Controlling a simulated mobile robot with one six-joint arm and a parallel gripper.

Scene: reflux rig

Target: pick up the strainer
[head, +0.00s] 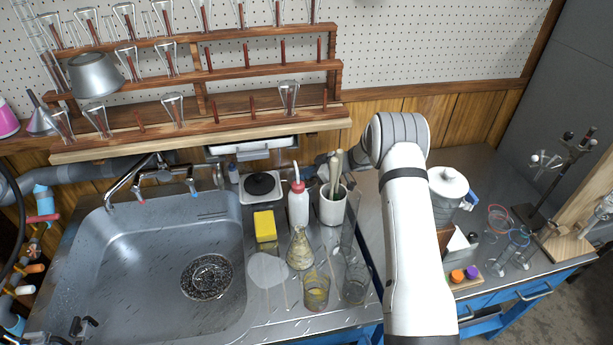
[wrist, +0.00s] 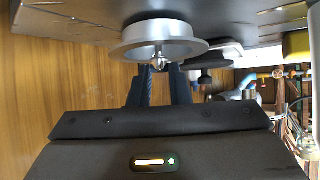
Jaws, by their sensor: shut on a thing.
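The strainer (wrist: 160,35) is a round silver metal piece with a wide flange and a small centre knob. It shows in the wrist view, where the picture looks upside down, at top centre. My gripper (wrist: 160,73) has its two dark fingers shut on the strainer at the knob. The strainer's underside is close to the steel counter; I cannot tell whether they touch. In the head view I cannot make out the strainer, and my arm hides part of the area around my gripper.
The sink (head: 150,260) is at left. Between it and my arm stand a yellow sponge (head: 265,226), a white squeeze bottle (head: 298,206), a mortar with pestles (head: 333,207), a flask (head: 300,250) and beakers (head: 316,291). A wooden shelf rack (head: 260,118) is above.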

